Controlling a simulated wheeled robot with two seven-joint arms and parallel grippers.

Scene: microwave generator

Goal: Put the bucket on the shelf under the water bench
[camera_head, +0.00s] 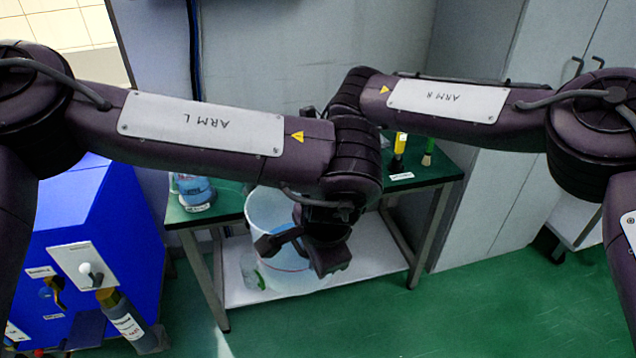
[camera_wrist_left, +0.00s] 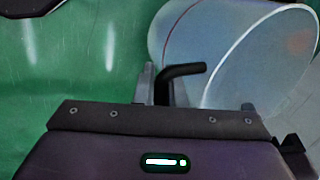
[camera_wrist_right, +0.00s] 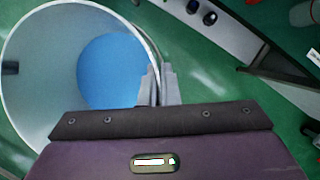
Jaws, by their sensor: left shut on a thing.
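The translucent bucket (camera_head: 266,210) overlaps the front of the green-topped water bench (camera_head: 430,177) in the head view. Its base appears against the white lower shelf (camera_head: 370,262); I cannot tell whether it rests there. My left gripper (camera_wrist_left: 165,88) is shut on the bucket's black handle (camera_wrist_left: 187,70), with the bucket (camera_wrist_left: 190,40) to its right in the left wrist view. My right gripper (camera_wrist_right: 157,85) has its fingers close together at the rim of the bucket (camera_wrist_right: 40,110), apparently with the wall between them. My arms hide part of the bucket in the head view.
A blue cabinet (camera_head: 110,225) with a bottle (camera_head: 125,318) beside it stands left of the bench. Several items, including a blue-filled container (camera_head: 195,190), stand on the benchtop. A grey locker (camera_head: 545,110) is at the right. Green floor (camera_head: 480,310) is free in front.

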